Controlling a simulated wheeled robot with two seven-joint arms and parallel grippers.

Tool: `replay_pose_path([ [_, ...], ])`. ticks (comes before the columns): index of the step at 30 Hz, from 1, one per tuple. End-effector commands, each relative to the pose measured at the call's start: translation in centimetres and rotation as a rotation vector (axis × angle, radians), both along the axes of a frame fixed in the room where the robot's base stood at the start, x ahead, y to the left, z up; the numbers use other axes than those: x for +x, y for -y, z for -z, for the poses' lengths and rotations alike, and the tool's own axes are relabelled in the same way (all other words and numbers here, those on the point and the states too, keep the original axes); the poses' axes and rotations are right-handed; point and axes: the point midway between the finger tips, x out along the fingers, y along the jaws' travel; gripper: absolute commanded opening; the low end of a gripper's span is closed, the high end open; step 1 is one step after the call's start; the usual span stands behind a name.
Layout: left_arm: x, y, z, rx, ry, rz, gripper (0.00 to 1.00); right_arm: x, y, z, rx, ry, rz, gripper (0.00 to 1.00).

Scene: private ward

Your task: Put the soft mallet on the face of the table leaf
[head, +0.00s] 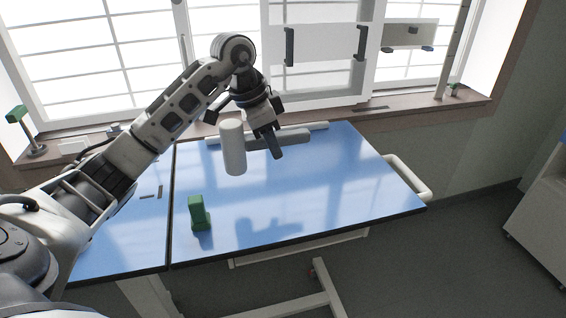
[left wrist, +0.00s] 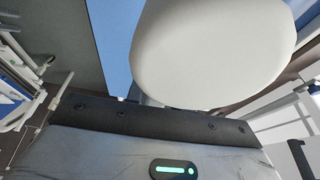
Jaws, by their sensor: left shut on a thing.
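The mallet is above the blue face of the table leaf (head: 330,185), and a shadow lies on the face in front. In the left wrist view the pale mallet head (left wrist: 215,45) fills the upper middle and hides much behind it. My right gripper is not in view.
A green upright block (head: 197,212) stands on the blue top near the front, right of a dark seam. A smaller blue section (head: 120,225) lies left of the seam. A white rail (head: 410,178) is at the right edge. The window sill runs behind. The leaf's middle and right are clear.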

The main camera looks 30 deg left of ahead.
Motion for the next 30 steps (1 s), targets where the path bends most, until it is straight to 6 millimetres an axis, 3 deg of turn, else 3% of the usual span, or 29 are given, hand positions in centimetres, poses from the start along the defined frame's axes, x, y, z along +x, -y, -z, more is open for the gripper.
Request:
replay_pose_path([
  [3,1.7,0.1,2.3,-0.002,-0.006,0.000,0.00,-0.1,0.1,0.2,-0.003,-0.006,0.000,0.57],
  [7,2.9,0.0,3.8,0.000,-0.004,0.000,0.00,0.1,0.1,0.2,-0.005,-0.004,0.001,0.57],
  [14,4.0,0.0,5.1,0.001,-0.004,0.001,0.00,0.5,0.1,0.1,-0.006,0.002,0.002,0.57],
  [19,3.8,0.0,7.6,0.002,-0.005,0.001,0.00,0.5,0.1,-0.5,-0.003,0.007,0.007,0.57],
  [30,3.8,0.0,8.3,0.002,-0.002,0.001,0.00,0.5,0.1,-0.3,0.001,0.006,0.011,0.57],
])
